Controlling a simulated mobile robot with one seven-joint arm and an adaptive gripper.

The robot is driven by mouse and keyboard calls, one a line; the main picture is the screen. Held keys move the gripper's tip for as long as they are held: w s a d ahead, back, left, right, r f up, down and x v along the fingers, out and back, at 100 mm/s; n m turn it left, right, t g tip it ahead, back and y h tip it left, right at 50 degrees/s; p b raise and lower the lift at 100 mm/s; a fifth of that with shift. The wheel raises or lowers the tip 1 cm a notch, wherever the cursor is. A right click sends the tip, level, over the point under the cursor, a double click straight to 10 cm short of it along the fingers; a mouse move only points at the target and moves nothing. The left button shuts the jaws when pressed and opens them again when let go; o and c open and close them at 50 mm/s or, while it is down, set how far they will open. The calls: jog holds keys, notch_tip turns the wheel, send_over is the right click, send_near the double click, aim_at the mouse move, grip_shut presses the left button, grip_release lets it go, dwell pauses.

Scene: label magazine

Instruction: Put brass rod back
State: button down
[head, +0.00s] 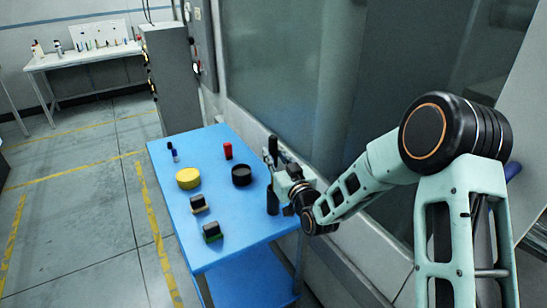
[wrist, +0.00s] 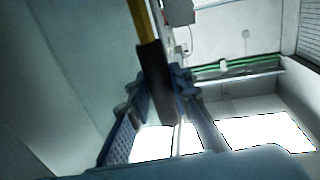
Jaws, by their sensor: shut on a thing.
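My gripper (head: 276,165) is over the right edge of the blue table in the head view, with dark shapes around its fingers. In the wrist view my gripper (wrist: 158,88) is shut on a long bar with a dark brown lower part and a brass-yellow upper part, which appears to be the brass rod (wrist: 138,18). The dark part passes between the two fingers. In the head view I cannot make out the rod clearly. A dark upright cylinder (head: 272,203) shows just below my gripper; I cannot tell whether they touch.
The blue table (head: 165,185) holds a yellow disc (head: 188,179), a black round piece (head: 241,176), a red block (head: 228,150), small blue pieces (head: 173,154) and two dark blocks (head: 198,203) with coloured bases. A glazed wall stands close behind.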

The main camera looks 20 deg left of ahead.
jog(key=shift+f, duration=0.7)
jog(key=c, duration=1.8)
grip_release()
jog(key=shift+o, duration=0.2)
jog(key=b+v, duration=0.2)
jog(key=v, duration=1)
jog(key=shift+b, duration=0.3)
